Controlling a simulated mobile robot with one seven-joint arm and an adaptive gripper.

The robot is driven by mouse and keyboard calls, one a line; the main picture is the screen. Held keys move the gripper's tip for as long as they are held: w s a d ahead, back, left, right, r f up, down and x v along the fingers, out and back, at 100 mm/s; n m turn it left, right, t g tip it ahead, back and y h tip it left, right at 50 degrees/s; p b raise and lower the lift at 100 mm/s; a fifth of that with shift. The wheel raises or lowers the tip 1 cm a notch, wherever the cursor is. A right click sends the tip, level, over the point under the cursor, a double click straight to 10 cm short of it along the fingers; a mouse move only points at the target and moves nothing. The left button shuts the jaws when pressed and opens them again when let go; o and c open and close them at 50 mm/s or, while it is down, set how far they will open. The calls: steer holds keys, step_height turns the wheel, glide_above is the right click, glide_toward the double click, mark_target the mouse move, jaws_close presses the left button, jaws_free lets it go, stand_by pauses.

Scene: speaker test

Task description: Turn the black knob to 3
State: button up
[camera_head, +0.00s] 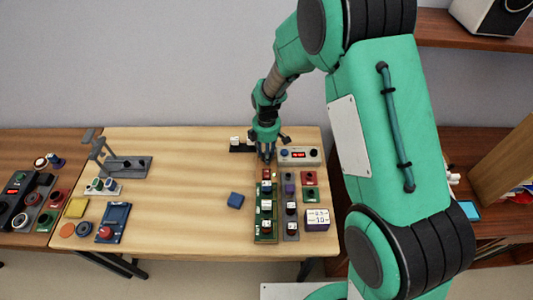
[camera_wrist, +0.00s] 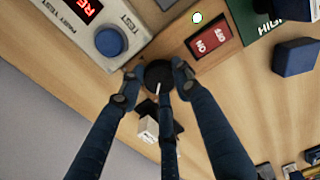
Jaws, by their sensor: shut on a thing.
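The black knob (camera_wrist: 157,71) is round and dark with a white pointer line, seen in the wrist view between my fingertips. The pointer lies toward the bottom of that view. My gripper (camera_wrist: 156,82) is shut on the knob, with fingertips against its sides. In the head view my gripper (camera_head: 266,157) reaches down at the back of the table, just left of a grey test panel (camera_head: 299,163), and hides the knob. I cannot make out any numbers around the knob.
A white cube on a dark base (camera_head: 235,141) stands left of my gripper. The panel's blue button (camera_wrist: 110,41) is close to my fingers.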

steer(key=m+p, duration=0.2)
steer(key=m, duration=0.1)
steer(key=shift+r, duration=0.1)
steer(key=m+p, duration=0.2)
steer(key=m, duration=0.2)
steer(key=shift+m, duration=0.4)
steer(key=m+p, duration=0.1)
steer(key=m, duration=0.2)
steer(key=shift+m, duration=0.3)
steer(key=m+p, duration=0.1)
steer(key=m, duration=0.3)
steer(key=o, duration=0.9)
steer(key=shift+c, duration=0.2)
